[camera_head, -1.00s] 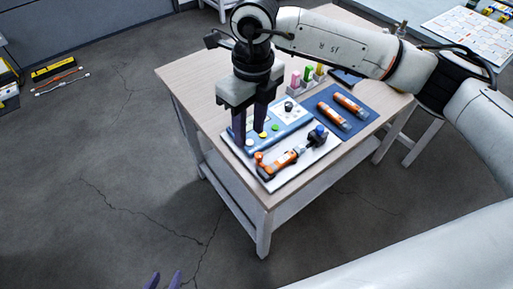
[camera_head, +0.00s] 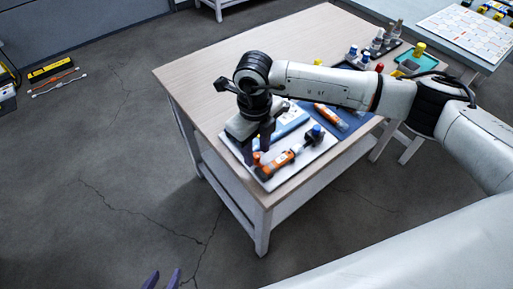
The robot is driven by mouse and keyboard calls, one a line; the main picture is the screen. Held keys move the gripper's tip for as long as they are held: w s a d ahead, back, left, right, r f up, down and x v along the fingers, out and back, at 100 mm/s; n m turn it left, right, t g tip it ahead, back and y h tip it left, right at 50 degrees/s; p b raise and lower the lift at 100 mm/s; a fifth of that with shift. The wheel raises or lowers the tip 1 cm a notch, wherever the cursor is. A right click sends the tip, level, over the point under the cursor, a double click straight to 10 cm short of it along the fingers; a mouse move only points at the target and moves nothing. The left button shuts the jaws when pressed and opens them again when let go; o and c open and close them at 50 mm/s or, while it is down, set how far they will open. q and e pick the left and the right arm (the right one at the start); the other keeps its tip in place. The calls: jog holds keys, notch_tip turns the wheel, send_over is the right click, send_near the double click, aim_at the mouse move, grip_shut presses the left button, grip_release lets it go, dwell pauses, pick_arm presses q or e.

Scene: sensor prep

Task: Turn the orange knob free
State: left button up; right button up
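The orange knob (camera_head: 256,158) is a small orange piece at the near left end of an orange and black tool (camera_head: 280,163). The tool lies on a white board (camera_head: 296,178) at the table's near corner. My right gripper (camera_head: 257,154) points down with its two dark fingers apart, low over the board at the knob. I cannot tell whether the fingers touch the knob, which they partly hide. My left gripper (camera_head: 162,281) shows only two purple fingertips at the bottom edge, apart, with nothing between them, far from the table.
Behind the tool are a blue block (camera_head: 290,122) and a blue mat (camera_head: 352,124) with an orange tube (camera_head: 331,116). My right forearm crosses over the table and hides part of it. Small bottles (camera_head: 376,44) stand at the back right. The table's left side (camera_head: 205,85) is clear.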

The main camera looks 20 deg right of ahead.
grip_shut()
